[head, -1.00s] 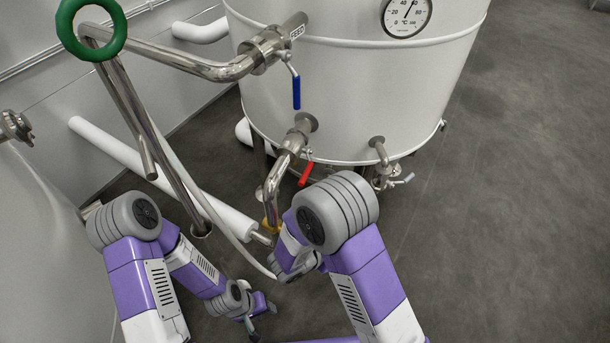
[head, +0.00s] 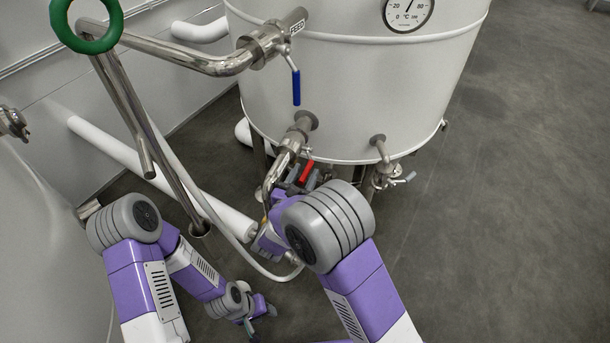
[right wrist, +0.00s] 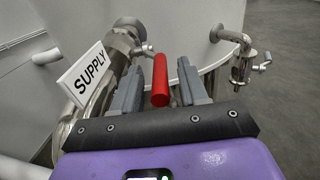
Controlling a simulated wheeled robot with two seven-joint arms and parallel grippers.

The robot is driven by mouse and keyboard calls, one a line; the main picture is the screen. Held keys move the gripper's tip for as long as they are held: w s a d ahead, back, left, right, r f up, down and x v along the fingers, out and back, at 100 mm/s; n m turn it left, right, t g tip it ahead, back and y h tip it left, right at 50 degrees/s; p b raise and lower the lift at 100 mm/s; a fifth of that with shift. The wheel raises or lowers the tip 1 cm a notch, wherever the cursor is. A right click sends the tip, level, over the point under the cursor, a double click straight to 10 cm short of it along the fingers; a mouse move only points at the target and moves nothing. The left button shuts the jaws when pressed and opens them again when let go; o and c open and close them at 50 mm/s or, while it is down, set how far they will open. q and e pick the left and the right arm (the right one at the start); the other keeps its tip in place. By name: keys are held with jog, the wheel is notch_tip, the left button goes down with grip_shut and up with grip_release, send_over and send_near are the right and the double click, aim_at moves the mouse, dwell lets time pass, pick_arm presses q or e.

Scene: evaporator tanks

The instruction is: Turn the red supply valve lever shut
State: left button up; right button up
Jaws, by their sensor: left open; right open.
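The red supply valve lever (head: 306,171) hangs below the lower pipe outlet of the white tank (head: 360,100). In the right wrist view the red lever (right wrist: 160,80) stands between the two grey fingers of my right gripper (right wrist: 158,88), with a visible gap to the right finger. The gripper is open; whether either finger touches the lever I cannot tell. A white SUPPLY sign (right wrist: 88,76) is left of the lever. In the head view my right gripper (head: 305,178) is at the lever, partly hidden by my arm. My left gripper (head: 250,325) is open, low at the bottom left.
A blue-handled FEED valve (head: 296,87) is above the red lever. A small drain valve (head: 385,175) is to its right. A green ring handwheel (head: 87,47) and steel pipes (head: 180,57) stand at left. Open floor (head: 510,180) lies at right.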

jog(key=shift+w+d, duration=0.15)
jog(key=shift+w, duration=0.2)
grip_shut()
jog(key=shift+f+t+h, duration=0.5)
jog(key=shift+f+t, duration=0.5)
jog(key=shift+w+d+f+t+h, duration=0.15)
jog(key=shift+w+f+t+h, duration=0.2)
jog(key=shift+f+t, duration=0.35)
jog(key=shift+w+d+f+t+h, duration=0.1)
jog(key=shift+f+t+h, duration=0.35)
jog(key=shift+t, duration=0.35)
